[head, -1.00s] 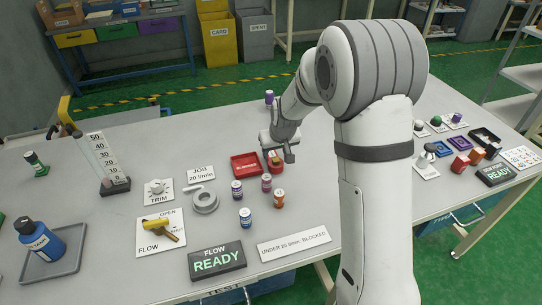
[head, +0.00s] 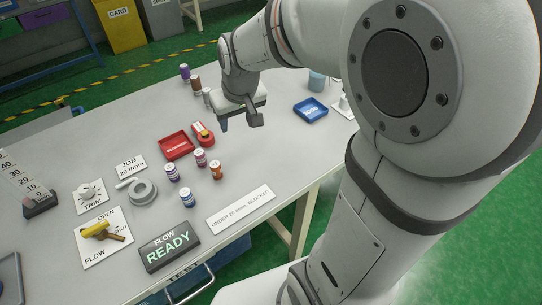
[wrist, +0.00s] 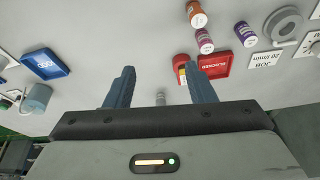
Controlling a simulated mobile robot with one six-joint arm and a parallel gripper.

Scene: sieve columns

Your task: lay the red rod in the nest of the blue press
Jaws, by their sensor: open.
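I cannot make out a red rod or a blue press with a nest in the current views. My gripper (head: 239,122) hangs above the table beyond the red tray, with its fingers apart and nothing between them. In the wrist view my open fingers (wrist: 162,70) point across the table, and a small grey cylinder (wrist: 160,98) shows in the gap behind the fingertips. A red piece with a yellow part (head: 203,134) lies beside the red tray (head: 176,146). A blue tray (head: 310,110) with a white label sits to the gripper's right. My arm hides the right side of the table.
Several small canisters stand in front of the red tray, including an orange one (head: 216,170). A brown canister (head: 196,83) and a purple one (head: 184,71) stand at the far edge. A blue-grey cup (head: 317,82) stands behind the blue tray. The front-left holds a flow panel (head: 103,238).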

